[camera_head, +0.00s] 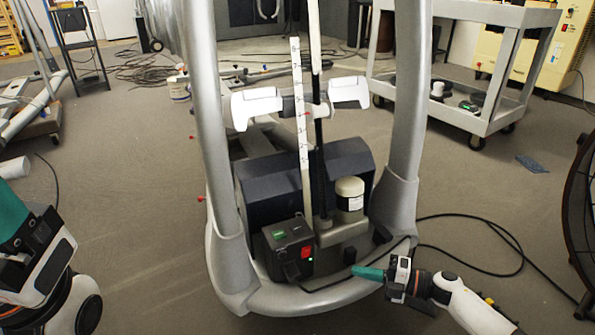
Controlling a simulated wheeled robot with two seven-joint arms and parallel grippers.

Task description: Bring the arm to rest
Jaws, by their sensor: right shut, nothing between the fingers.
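The elliptical machine (232,262) stands in the middle, with thick grey side tubes and a curved grey base. My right gripper (368,273) has teal fingers and reaches in from the lower right. It is shut and empty, with its fingertips over or against the front right of the base; I cannot tell whether they touch it. My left gripper (12,212) shows only in part at the left edge, a teal piece close to the camera and well apart from the machine. Its fingertips are not clear.
A black cable (480,268) loops on the floor at right. A grey cart (478,112) stands behind at right. The floor at left of the machine is mostly clear.

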